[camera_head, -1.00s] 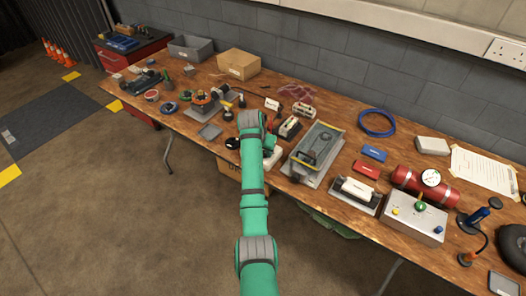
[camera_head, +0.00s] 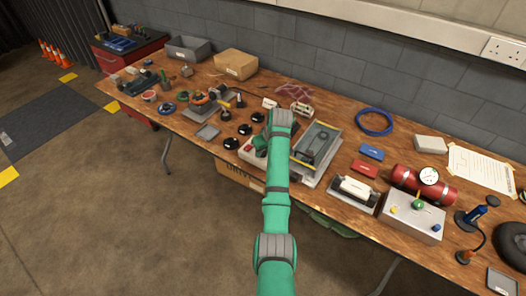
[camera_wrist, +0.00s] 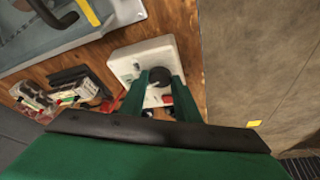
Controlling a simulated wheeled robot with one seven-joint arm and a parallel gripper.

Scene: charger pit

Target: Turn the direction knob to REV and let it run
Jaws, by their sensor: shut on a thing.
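A white control box (camera_wrist: 124,68) sits at the table's front edge, with a round black knob (camera_wrist: 159,75) on its face. In the wrist view my gripper (camera_wrist: 160,88) has one green finger on each side of this knob and is shut on it. Small red and dark parts on the box show between and beside the fingers. In the head view the white box (camera_head: 250,151) is partly hidden by my arm, and my gripper (camera_head: 261,143) is at its right part. I cannot read any REV mark or tell the knob's setting.
A grey tray with a yellow edge (camera_head: 307,166) stands close right of my arm. Several black round pieces (camera_head: 244,129) lie left of the box. A red-and-white device (camera_wrist: 45,97) is beside the box in the wrist view. Open floor (camera_head: 120,220) lies in front.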

